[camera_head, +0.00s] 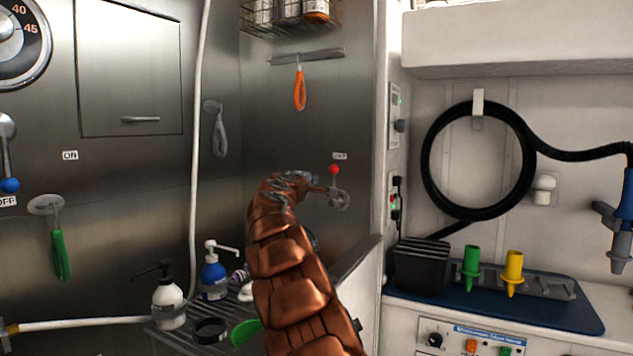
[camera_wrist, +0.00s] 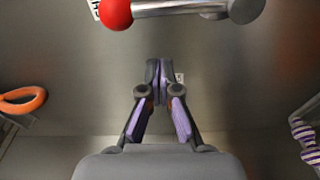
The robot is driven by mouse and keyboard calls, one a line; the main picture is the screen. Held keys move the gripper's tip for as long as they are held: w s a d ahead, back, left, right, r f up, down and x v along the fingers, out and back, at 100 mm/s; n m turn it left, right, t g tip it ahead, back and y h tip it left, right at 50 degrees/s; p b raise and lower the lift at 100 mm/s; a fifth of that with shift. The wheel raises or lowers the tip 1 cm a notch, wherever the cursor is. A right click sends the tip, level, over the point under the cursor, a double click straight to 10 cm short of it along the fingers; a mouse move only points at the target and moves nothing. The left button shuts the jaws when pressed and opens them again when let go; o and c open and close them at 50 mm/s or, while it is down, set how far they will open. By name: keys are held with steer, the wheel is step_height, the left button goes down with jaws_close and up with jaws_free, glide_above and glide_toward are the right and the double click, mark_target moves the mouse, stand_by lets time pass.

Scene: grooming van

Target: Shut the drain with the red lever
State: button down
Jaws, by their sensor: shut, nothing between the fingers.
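The red lever is a metal bar with a red ball knob (camera_head: 333,169) on the steel wall in the head view. Its knob stands above its round pivot (camera_head: 338,199), so the bar is near upright. A small label (camera_head: 340,156) beside the knob is too small to read surely. In the wrist view the knob (camera_wrist: 116,13) and bar (camera_wrist: 180,8) cross the top edge. My gripper (camera_wrist: 160,68) is shut and empty, its fingertips apart from the lever in that view. In the head view my gripper is just left of the lever, partly hidden by my arm.
An orange-handled tool (camera_head: 300,90) hangs above the lever. Below, a rack holds a blue pump bottle (camera_head: 214,278) and a white pump bottle (camera_head: 168,305). A blue-knobbed lever (camera_head: 8,160) is at far left. A partition edge (camera_head: 358,256) stands right of my arm.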

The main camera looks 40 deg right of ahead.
steer(key=v, duration=0.8)
steer(key=shift+b, duration=0.35)
steer(key=shift+d, duration=0.1)
stand_by(0.3)
